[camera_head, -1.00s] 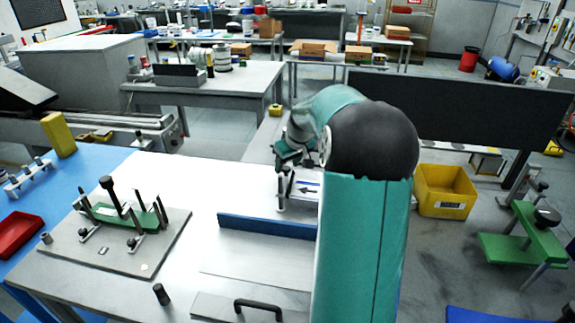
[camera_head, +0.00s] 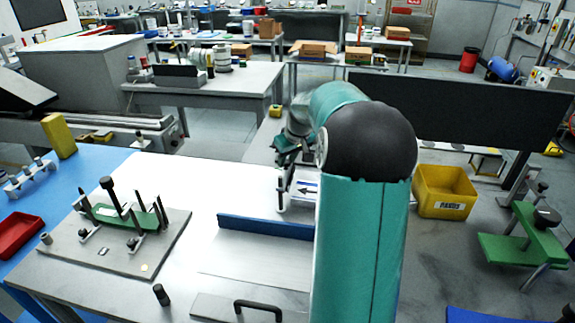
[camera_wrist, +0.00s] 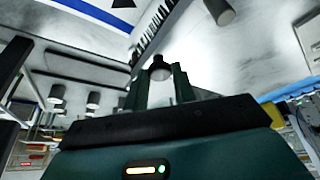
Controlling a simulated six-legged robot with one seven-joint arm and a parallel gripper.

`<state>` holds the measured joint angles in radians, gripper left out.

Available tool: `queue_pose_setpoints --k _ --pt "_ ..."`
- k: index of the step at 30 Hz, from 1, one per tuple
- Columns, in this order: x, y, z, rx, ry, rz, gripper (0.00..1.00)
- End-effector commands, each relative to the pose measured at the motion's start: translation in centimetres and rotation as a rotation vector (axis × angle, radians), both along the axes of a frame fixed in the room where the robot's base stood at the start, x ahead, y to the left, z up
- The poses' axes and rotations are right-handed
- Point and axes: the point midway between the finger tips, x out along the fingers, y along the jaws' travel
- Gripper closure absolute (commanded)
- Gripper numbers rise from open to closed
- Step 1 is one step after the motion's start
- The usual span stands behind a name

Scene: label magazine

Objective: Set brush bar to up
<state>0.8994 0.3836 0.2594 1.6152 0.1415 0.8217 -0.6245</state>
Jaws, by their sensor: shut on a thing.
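In the wrist view, a strip of dark bristles (camera_wrist: 149,39), which looks like the brush bar, runs up beyond my fingers. A small rounded grey knob (camera_wrist: 159,68) sits between the fingertips of my gripper (camera_wrist: 160,76), which is shut on it. I cannot see clearly how the knob joins the bar. In the head view, my gripper (camera_head: 286,158) is at the far right part of the white table, beside a white plate with a black arrow (camera_head: 307,188). My own arm hides much of the mechanism there.
A green fixture with upright pins (camera_head: 125,216) stands on a grey plate at left. A blue-edged panel (camera_head: 265,227) and a black handle (camera_head: 257,306) lie nearer. A yellow bin (camera_head: 444,191) is right of my arm. The white tabletop (camera_head: 215,185) is clear between.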

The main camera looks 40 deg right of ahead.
Motion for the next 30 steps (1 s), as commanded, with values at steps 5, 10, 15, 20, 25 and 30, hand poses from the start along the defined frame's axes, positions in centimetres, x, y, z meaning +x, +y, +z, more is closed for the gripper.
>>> queue_pose_setpoints --k 5,10,15,20,25,30 --pt "0.1 0.0 1.0 -0.002 -0.004 0.001 1.00" --pt "0.1 0.0 1.1 -0.004 -0.006 0.000 0.70" --pt "0.1 0.0 1.0 -0.003 -0.004 0.000 0.51" --pt "0.0 0.0 0.9 -0.002 -0.003 0.001 0.51" --pt "-0.2 0.0 1.6 -0.003 -0.003 0.000 0.51" --pt "-1.3 0.1 4.2 -0.005 -0.003 0.000 0.51"
